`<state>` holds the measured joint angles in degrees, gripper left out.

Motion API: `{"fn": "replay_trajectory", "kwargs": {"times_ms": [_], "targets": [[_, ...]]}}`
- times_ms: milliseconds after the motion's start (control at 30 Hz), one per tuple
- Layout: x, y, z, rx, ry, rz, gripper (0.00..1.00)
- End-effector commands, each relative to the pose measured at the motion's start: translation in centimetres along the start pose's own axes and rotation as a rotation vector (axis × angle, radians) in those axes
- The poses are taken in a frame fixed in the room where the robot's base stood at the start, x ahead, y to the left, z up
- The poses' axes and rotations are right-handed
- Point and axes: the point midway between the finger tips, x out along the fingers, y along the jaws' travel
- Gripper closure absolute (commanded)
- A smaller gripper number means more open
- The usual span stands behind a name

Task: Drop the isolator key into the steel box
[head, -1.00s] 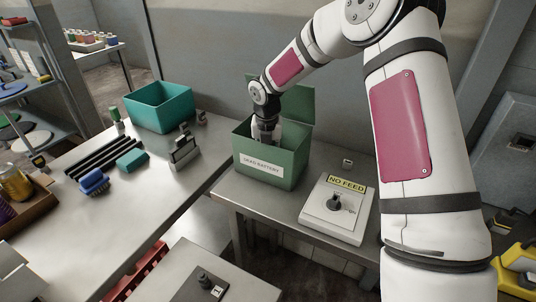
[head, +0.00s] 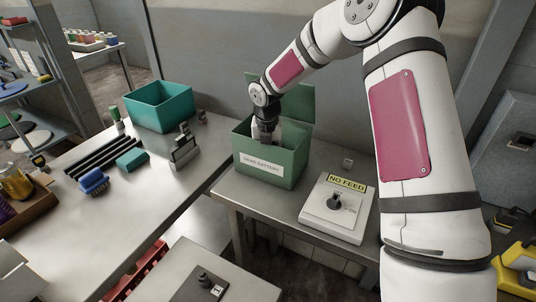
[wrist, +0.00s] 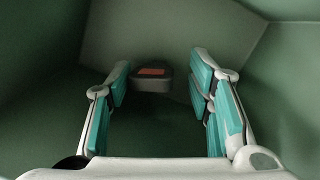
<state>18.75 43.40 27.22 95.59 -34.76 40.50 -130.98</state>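My gripper (head: 266,138) reaches down into an open green box (head: 264,178) labelled "DEAD BATTERY". In the wrist view my gripper (wrist: 160,105) has its teal-padded fingers spread apart with nothing between the pads. A small grey block with an orange top (wrist: 152,78) lies inside the green box, beyond the fingertips. I cannot make out a loose isolator key. A black knob (head: 334,201) sits on a white unit marked "NO FEED" (head: 322,222). I cannot tell whether the green box is the steel box.
A teal bin (head: 160,106), a blue brush (head: 93,181) and a metal stand (head: 184,150) are on the left steel bench (head: 120,225). The green box's raised lid (head: 297,103) stands behind my gripper.

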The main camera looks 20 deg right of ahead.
Motion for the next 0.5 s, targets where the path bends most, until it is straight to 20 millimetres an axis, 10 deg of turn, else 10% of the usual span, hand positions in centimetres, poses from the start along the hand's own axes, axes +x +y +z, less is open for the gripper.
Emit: {"fn": "replay_trajectory", "kwargs": {"times_ms": [500], "targets": [[-1.6,-0.3,-0.3,-0.001,0.017,-0.008,0.50]]}}
